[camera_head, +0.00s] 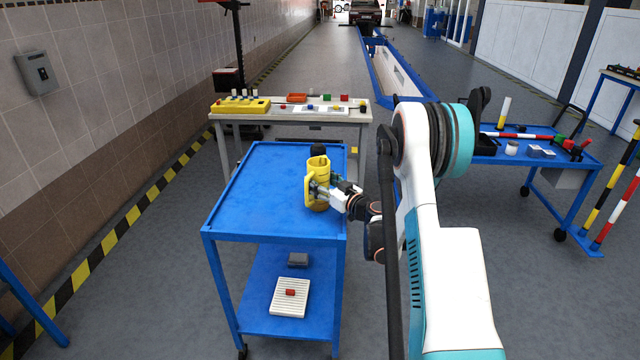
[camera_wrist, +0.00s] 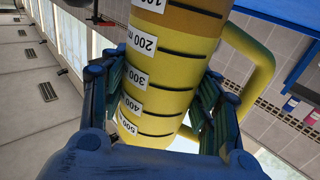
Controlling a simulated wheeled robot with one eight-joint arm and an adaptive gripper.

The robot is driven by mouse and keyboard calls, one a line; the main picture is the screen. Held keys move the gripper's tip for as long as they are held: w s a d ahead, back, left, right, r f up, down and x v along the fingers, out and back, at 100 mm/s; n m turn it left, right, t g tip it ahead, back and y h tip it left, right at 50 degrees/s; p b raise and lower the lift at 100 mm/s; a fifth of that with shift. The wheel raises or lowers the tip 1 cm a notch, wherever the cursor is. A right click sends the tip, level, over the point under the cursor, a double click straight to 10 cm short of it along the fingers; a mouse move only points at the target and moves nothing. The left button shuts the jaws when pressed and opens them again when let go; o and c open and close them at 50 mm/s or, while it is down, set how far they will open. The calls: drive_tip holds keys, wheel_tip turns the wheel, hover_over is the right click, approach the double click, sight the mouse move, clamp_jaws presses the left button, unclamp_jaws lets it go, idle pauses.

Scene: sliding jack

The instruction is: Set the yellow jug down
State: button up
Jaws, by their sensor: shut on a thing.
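The yellow jug (camera_head: 317,168) is near the right edge of the blue trolley top (camera_head: 265,190) in the head view. It looks upright, with its handle on the left. I cannot tell whether its base touches the trolley top. My gripper (camera_head: 322,190) reaches in from the right and is shut on the jug's body. In the wrist view, the jug (camera_wrist: 165,45) fills the middle, with black-and-white volume marks and its handle at the right. The fingers of my gripper (camera_wrist: 165,78) lie on both sides of it.
A black object (camera_head: 318,149) stands just behind the jug. The left and middle of the trolley top are bare. The lower shelf holds a white slatted tray (camera_head: 290,304). A workbench (camera_head: 300,115) with small parts stands behind; another blue trolley (camera_head: 560,156) is at right.

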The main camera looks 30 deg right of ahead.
drive_tip(key=shift+f, duration=0.1)
drive_tip(key=o, duration=1.2)
drive_tip(key=shift+s+d, duration=0.1)
drive_tip(key=shift+s, duration=0.2)
drive_tip(key=s, duration=0.3)
drive_tip(key=s+d, duration=0.1)
drive_tip(key=s, duration=0.3)
drive_tip(key=s+d, duration=0.1)
drive_tip(key=s, duration=0.2)
drive_tip(key=shift+s+p, duration=0.3)
drive_tip(key=shift+p, duration=0.1)
drive_tip(key=shift+s, duration=0.3)
drive_tip(key=shift+r, duration=0.2)
